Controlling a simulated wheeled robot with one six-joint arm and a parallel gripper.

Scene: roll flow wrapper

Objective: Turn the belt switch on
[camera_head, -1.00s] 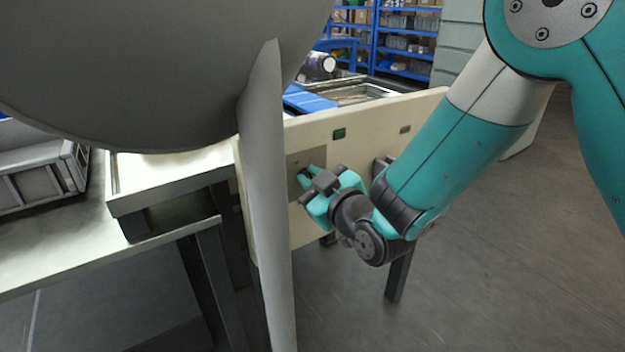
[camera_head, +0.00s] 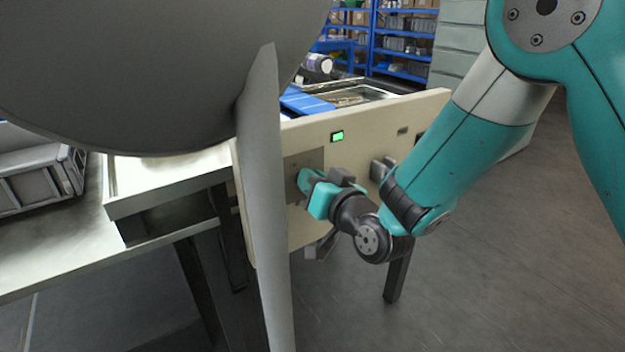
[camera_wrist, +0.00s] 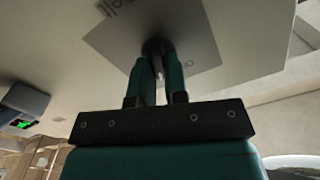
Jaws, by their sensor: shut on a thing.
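The belt switch (camera_wrist: 157,46) is a dark round knob on a grey square plate (camera_wrist: 200,40) on the machine's cream panel (camera_wrist: 50,45). My gripper (camera_wrist: 159,68) is shut on the knob, with one teal finger on each side of it. In the head view my gripper (camera_head: 305,180) reaches the grey plate (camera_head: 315,158) on the cream panel, and the knob is hidden behind the fingers. A small indicator (camera_head: 337,136) above the plate is lit bright green. It also shows lit in the wrist view (camera_wrist: 22,124).
A grey box-like fitting (camera_head: 380,168) sticks out of the panel right of my gripper. A metal table (camera_head: 60,245) stands at the left with a grey crate (camera_head: 35,180) on it. Blue shelves (camera_head: 405,45) stand behind. The floor at the right is clear.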

